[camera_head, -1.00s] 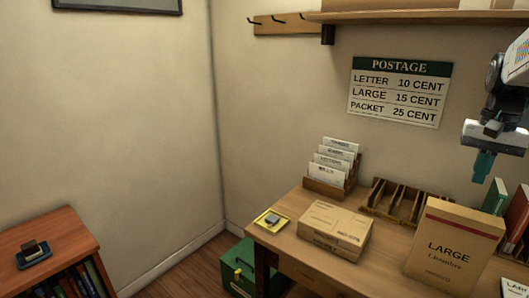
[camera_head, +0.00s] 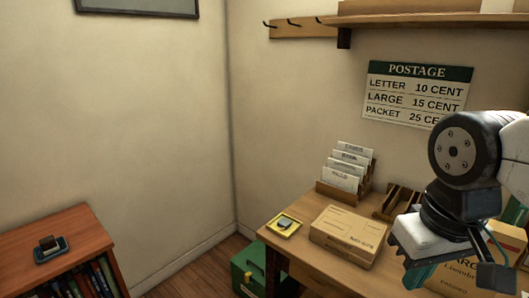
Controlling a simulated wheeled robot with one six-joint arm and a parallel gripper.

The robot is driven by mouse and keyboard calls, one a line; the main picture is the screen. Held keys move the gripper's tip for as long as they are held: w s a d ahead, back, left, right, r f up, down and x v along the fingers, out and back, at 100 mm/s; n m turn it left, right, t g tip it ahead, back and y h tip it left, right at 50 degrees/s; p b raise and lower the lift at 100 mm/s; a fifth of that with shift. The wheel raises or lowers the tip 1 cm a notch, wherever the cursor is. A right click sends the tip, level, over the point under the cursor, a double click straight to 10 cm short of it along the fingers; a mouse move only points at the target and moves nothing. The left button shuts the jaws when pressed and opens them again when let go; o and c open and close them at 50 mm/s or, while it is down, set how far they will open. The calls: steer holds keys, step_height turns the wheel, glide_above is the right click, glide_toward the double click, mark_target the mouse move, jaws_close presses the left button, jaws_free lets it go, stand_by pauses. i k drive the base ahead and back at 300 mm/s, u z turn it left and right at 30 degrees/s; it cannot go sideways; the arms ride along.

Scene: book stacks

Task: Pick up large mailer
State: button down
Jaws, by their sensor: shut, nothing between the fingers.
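The large mailer (camera_head: 455,276) is a tan upright packet with "LARGE" lettering, standing on the wooden desk at the lower right. My gripper (camera_head: 438,245) is in front of it in the picture and covers its upper and left parts. The gripper is shut and empty. Its fingertips are hard to make out against the mailer, and I cannot tell whether they touch it.
A flat cardboard packet (camera_head: 346,237) lies on the desk (camera_head: 302,213) left of the mailer. Behind it are a letter rack (camera_head: 342,190) and a slotted wooden tray (camera_head: 397,201). A yellow tray (camera_head: 284,226) sits at the desk's left corner. A green box (camera_head: 247,272) stands below.

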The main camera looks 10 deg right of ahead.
mark_target(455, 279)
steer(key=z, duration=0.55)
steer(key=k, duration=0.3)
steer(key=z, duration=0.5)
